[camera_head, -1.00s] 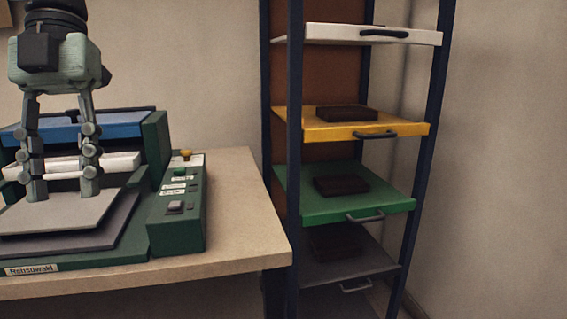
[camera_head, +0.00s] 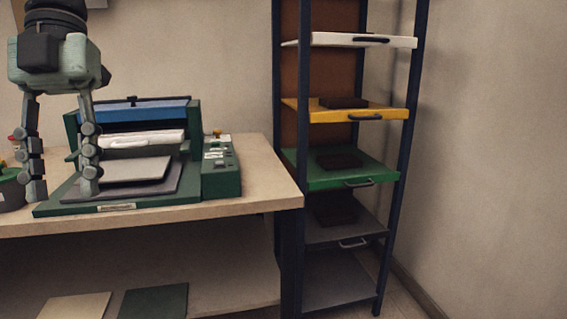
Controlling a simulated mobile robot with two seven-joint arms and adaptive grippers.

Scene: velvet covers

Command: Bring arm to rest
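My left gripper (camera_head: 62,190) hangs fingers down at the left of the head view. Its two fingers are apart with nothing between them, in front of the left side of the green machine (camera_head: 187,112). The machine stands on the table and has a blue bar, a white roll and a grey plate (camera_head: 135,170) in front. I cannot tell how far the fingertips are from the machine. My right gripper is not in view.
The beige table (camera_head: 262,175) has a lower shelf with a cream sheet (camera_head: 75,306) and a dark green sheet (camera_head: 155,302). A rack with white, yellow (camera_head: 385,113), green (camera_head: 310,178) and grey trays stands at right. A green round object (camera_head: 10,190) sits at far left.

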